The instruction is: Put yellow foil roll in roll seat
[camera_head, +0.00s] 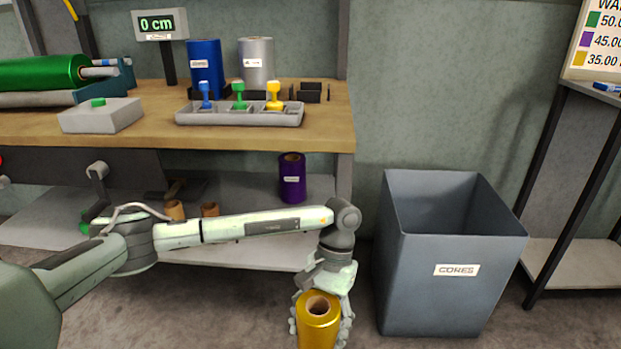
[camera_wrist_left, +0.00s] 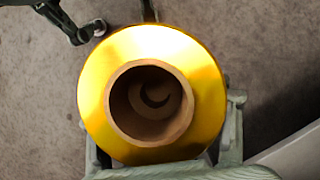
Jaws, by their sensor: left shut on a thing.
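The yellow foil roll (camera_head: 318,328) is upright, with its brown core opening facing up. My left gripper (camera_head: 321,318) is shut on it, low in front of the bench and left of the bin. In the left wrist view the yellow roll (camera_wrist_left: 152,95) fills the middle, with gripper parts (camera_wrist_left: 165,170) along its lower edge. On the bench, a dark roll seat (camera_head: 312,93) stands empty, right of the silver roll (camera_head: 256,65) and the blue roll (camera_head: 205,68). My right gripper is not in view.
A grey tray (camera_head: 240,118) with small coloured stamps lies at the bench front. A purple roll (camera_head: 292,178) stands on the lower shelf. The grey CORES bin (camera_head: 445,300) stands on the floor to the right. A green roll (camera_head: 45,73) lies at the far left.

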